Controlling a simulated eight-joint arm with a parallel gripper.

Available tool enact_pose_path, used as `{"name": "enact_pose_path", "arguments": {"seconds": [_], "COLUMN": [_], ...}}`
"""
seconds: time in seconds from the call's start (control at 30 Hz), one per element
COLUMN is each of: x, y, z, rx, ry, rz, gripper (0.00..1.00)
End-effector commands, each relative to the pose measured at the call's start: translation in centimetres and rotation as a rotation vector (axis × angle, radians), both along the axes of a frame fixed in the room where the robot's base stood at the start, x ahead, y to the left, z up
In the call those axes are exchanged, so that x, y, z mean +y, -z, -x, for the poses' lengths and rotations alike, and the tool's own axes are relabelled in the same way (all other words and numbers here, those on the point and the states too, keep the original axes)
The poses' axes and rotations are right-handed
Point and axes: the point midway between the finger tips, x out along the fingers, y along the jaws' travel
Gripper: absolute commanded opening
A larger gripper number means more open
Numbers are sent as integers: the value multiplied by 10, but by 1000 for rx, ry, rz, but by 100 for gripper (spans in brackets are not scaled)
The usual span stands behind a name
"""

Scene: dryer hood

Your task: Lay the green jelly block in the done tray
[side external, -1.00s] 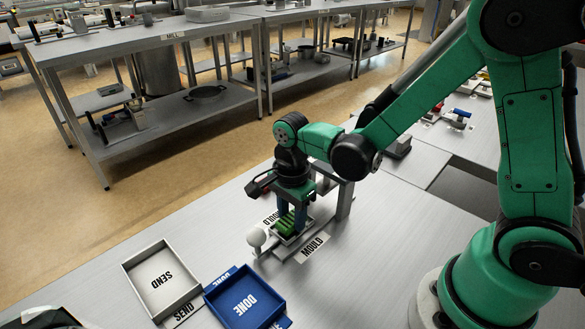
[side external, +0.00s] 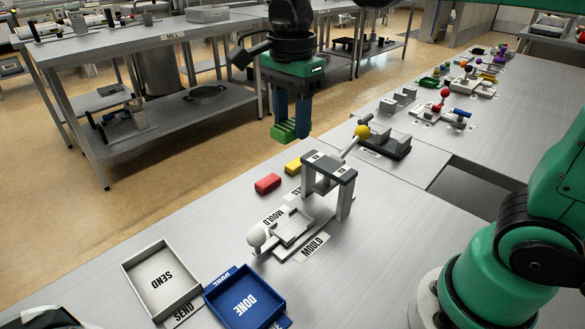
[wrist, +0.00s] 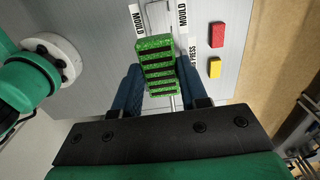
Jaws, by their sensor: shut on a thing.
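The green jelly block (side external: 284,130) is a ridged block held in the air between the blue fingers of my gripper (side external: 290,120). It also shows in the wrist view (wrist: 157,65), where the gripper (wrist: 160,88) is shut on its sides and its ridges face the camera. In the side view it hangs well above the far edge of the table. The done tray (side external: 208,294) is blue, shallow and empty, at the lower left of the table, with DONE printed inside. It is well apart from the block.
The white SEND tray (side external: 128,268) stands left of the done tray. The mould (side external: 290,232) lies empty, with a grey press frame (side external: 343,195) beside it. A red block (side external: 267,183) and a yellow block (side external: 294,166) lie behind it. A yellow-knobbed lever (side external: 362,131) stands at the back.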

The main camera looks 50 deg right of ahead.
Motion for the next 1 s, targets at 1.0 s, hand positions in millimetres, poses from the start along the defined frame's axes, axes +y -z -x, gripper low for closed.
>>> {"name": "enact_pose_path", "arguments": {"seconds": [1.0], "x": [150], "y": [65], "z": [50], "rx": [-1], "ry": [-393], "rz": [0], "gripper": [0]}}
